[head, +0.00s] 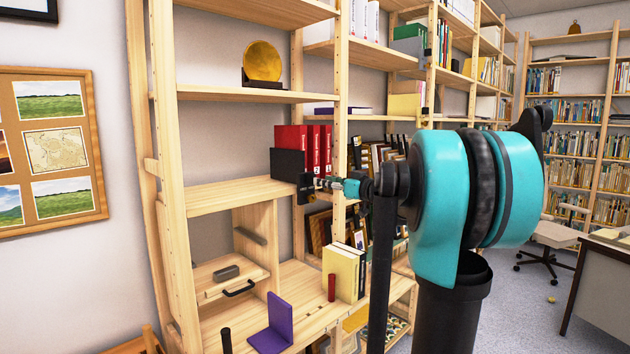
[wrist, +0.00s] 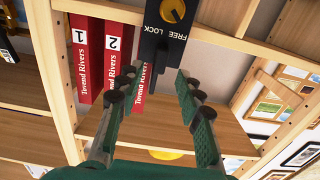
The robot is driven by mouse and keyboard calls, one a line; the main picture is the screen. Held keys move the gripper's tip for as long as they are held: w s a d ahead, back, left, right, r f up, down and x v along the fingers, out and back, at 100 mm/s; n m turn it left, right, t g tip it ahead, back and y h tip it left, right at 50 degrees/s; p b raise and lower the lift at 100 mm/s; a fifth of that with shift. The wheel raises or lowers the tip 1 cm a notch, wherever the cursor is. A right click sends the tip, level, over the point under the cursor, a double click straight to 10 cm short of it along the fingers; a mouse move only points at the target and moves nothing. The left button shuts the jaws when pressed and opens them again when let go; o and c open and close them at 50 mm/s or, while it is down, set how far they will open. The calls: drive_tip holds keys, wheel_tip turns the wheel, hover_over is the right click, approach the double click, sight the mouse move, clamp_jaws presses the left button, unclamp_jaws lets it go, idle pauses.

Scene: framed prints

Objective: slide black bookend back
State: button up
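The black bookend (head: 288,164) stands upright on the middle shelf, against the left side of the red books (head: 312,150). In the wrist view, which looks upside down, a black block (wrist: 165,40) bears a yellow dial (wrist: 172,10) and the words FREE and LOCK. My gripper (head: 314,184) is at the front edge of that shelf, close to the bookend. In the wrist view my gripper (wrist: 158,78) has its fingers apart, one on each side of the block's lower dark part. I cannot tell whether they touch it.
The shelf (head: 225,195) left of the bookend is bare. A wooden upright (head: 341,120) stands right of the red books. A gold disc (head: 263,62) stands above.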

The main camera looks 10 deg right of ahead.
drive_tip(key=shift+x, duration=2.75)
drive_tip(key=shift+c, duration=0.3)
clamp_jaws()
